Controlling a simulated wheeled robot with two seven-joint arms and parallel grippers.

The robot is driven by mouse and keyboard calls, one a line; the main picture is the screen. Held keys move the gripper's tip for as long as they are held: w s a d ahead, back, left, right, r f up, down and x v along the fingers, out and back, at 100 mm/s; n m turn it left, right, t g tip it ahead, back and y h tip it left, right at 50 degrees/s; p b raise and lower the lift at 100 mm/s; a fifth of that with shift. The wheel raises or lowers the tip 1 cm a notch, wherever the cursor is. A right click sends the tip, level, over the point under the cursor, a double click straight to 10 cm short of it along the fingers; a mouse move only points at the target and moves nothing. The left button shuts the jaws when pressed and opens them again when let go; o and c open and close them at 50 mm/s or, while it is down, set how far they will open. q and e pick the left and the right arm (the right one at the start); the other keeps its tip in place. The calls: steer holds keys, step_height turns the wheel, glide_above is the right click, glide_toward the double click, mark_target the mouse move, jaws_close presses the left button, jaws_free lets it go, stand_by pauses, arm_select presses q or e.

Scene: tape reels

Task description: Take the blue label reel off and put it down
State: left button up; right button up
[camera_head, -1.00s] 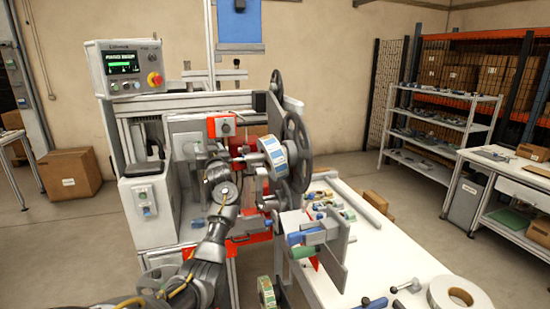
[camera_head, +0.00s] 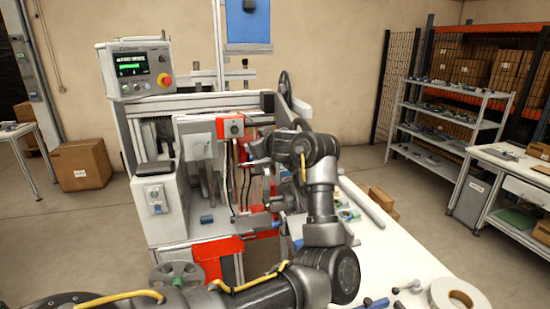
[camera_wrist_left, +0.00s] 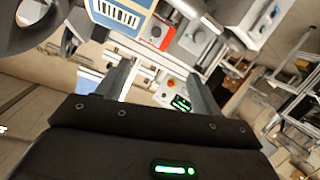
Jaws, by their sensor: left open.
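In the head view my left arm crosses in front of the machine's reel side and hides the reel. My right gripper is not in view.
The machine's control box (camera_head: 140,69) stands at the left with a lit screen. A white table (camera_head: 395,265) at the lower right bears a white roll (camera_head: 458,296) and small tools. A grey shelf (camera_head: 445,120) stands at the back right.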

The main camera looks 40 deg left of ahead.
arm_select(q)
steer(key=w+d+m+h, duration=0.1)
steer(key=d+m+h, duration=0.1)
steer(key=d, duration=0.7)
steer(key=shift+t, duration=0.4)
steer(key=p+x, duration=0.2)
steer(key=x, duration=0.3)
steer(key=shift+a, duration=0.15)
steer(key=shift+w+a+f+p, duration=0.25)
steer(key=shift+a+f+p, duration=0.05)
steer(key=shift+a, duration=0.1)
steer(key=shift+w+a+p, duration=0.2)
steer(key=shift+a+p, duration=0.05)
steer(key=shift+p, duration=0.2)
steer(key=p+x, duration=0.2)
steer(key=x, duration=0.2)
steer(key=shift+w+f+p, duration=0.1)
steer(key=shift+w+p, duration=0.05)
steer(key=shift+p, duration=0.15)
steer(key=shift+w+a+f, duration=0.1)
steer(key=shift+a+f, duration=0.1)
steer(key=shift+d, duration=0.1)
